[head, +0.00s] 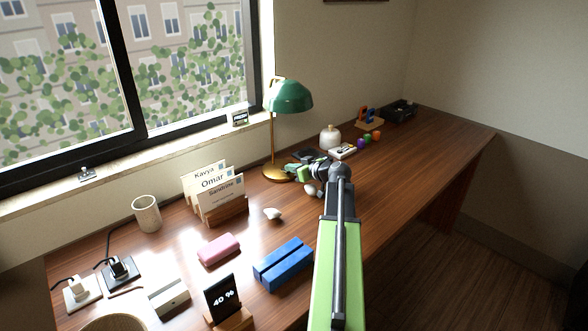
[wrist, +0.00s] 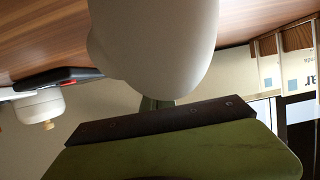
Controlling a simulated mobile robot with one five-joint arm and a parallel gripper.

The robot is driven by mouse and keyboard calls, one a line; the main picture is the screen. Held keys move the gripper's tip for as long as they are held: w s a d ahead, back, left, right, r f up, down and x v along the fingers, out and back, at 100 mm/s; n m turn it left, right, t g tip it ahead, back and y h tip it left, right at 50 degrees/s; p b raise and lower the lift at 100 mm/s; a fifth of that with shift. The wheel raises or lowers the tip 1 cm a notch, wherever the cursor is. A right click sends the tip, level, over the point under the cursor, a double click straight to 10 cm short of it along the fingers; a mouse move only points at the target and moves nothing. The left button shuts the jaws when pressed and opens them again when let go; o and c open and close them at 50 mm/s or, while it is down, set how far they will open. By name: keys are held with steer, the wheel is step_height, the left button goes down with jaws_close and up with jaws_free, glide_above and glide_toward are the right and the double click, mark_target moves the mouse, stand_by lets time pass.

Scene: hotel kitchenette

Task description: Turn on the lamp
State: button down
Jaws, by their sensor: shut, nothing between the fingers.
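The lamp (head: 289,97) has a green shade, a thin brass stem and a round brass base (head: 274,172). It stands upright at the back of the desk by the window. I cannot tell if it is lit; the underside of its shade and any switch are hidden. My gripper (head: 291,170) is shut and empty, low over the desk at the right side of the lamp base. I cannot tell whether it touches the lamp. The wrist view is upside down; a large pale rounded shape (wrist: 155,45) and a green part with a dark strip (wrist: 175,150) fill its middle.
A card holder (head: 226,211) stands left of the lamp, with a white shell-like piece (head: 272,213) in front. A white jar (head: 330,137), also in the wrist view (wrist: 38,108), is behind my gripper. Blue blocks (head: 284,265) and a pink case (head: 218,249) lie nearer.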

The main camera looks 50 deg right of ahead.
stand_by(0.3)
steer(key=shift+s+f+b, duration=0.1)
steer(key=shift+f+b, duration=0.3)
steer(key=shift+f, duration=0.05)
steer(key=shift+r, duration=0.2)
steer(key=shift+r+p, duration=0.1)
steer(key=shift+p, duration=0.25)
steer(key=shift+r+p, duration=0.65)
